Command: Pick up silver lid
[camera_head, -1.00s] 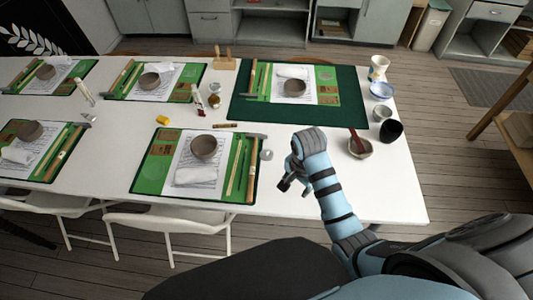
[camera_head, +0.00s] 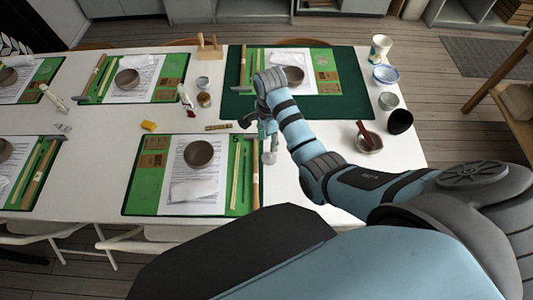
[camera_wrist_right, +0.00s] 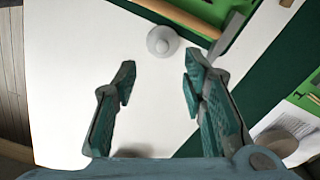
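The silver lid (camera_wrist_right: 162,41) is a small round pale grey piece with a knob on top. It lies on the white table just beyond my right fingertips in the wrist view, roughly in line with the gap between them. In the head view the lid (camera_head: 269,158) shows just below my right gripper (camera_head: 260,128), to the right of the front green mat. My right gripper (camera_wrist_right: 158,76) is open and empty, its teal fingers spread wide. My left gripper is not in view.
The front green mat (camera_head: 145,180) holds a bowl (camera_head: 199,154) and wooden tools close to the lid's left. A dark green mat (camera_head: 355,95) lies behind. A bowl with a red-handled tool (camera_head: 369,142) and a black cup (camera_head: 399,121) stand at the right.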

